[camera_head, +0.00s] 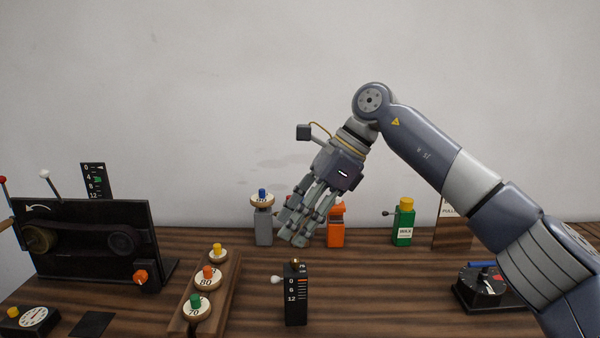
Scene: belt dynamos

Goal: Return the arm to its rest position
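My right arm (435,145) comes in from the right edge and bends down at its wrist. Its gripper (292,238) hangs over the wooden table (380,290), fingers pointing down and to the left, in front of the items at the back. The fingertips lie close together in this view, and I cannot tell whether they are open or shut. No held object shows clearly between them. A small reddish thing is partly hidden behind the fingers. My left gripper is not in view.
A black belt machine (90,275) stands at left. A wooden rack (228,270) holds several knobbed discs. A black gauge (295,300) stands in front. A black dial box (483,288) is under my arm.

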